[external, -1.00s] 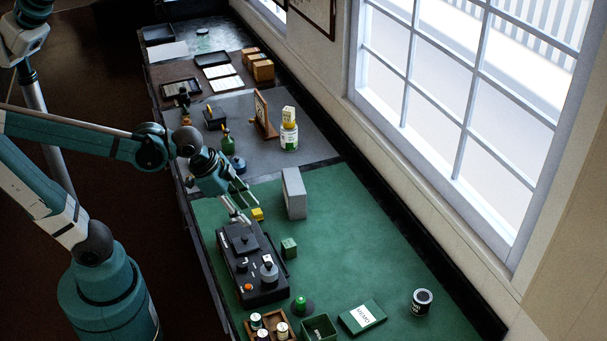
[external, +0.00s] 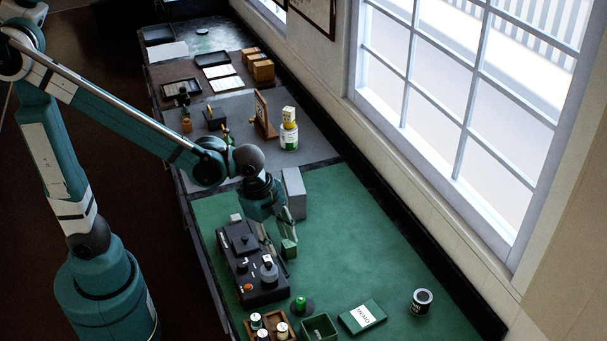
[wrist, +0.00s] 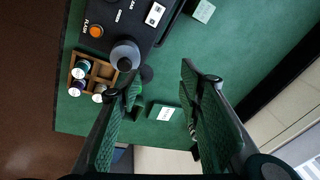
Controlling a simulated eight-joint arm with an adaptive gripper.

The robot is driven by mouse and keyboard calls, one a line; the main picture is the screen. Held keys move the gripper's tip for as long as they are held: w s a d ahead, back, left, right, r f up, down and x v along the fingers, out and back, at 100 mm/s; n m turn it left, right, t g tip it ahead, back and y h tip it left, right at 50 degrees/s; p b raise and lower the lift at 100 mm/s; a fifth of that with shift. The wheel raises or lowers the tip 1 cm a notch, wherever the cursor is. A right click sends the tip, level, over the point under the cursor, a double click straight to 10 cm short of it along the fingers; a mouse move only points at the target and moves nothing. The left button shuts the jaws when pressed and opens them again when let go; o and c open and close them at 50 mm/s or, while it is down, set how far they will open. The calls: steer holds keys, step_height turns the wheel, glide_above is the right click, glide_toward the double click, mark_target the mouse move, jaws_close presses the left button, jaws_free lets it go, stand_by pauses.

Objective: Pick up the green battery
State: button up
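A small bright green cylinder, which looks like the green battery (external: 300,303), stands on a dark round base near the front of the green mat (external: 350,240). In the wrist view the left finger overlaps that area, so I cannot clearly make the battery out. My gripper (wrist: 160,80) is open and empty, with its two green ribbed fingers well apart. In the external view my gripper (external: 288,234) points down behind the battery, farther from the camera and clearly apart from it, close to a small green block (external: 289,250).
A black control box (external: 250,265) stands left of the gripper. A wooden tray with jars (external: 268,325), an open green bin (external: 319,328) and a green memo box (external: 362,317) surround the battery. A dark can (external: 421,301) stands right. A grey block (external: 294,193) is behind.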

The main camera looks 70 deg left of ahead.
mark_target(301, 299)
steer(key=d+f+m+p, duration=0.1)
steer(key=d+f+m, duration=0.1)
steer(key=d+f, duration=0.1)
steer(key=w+d+f+m+g, duration=0.1)
steer(key=d+f+m, duration=0.1)
steer(key=d, duration=0.2)
steer(key=w+d+f+m+g+p, duration=0.1)
steer(key=d+f+m, duration=0.1)
steer(key=d+f, duration=0.1)
steer(key=shift+d+f+m+y+p, duration=0.3)
steer(key=shift+d+f+y+p, duration=0.1)
steer(key=shift+d, duration=0.15)
steer(key=shift+d+f, duration=0.3)
steer(key=shift+s, duration=0.1)
steer(key=shift+f, duration=0.2)
steer(key=shift+f, duration=1.15)
steer(key=shift+f, duration=2.6)
steer(key=shift+c, duration=0.7)
steer(key=c, duration=0.8)
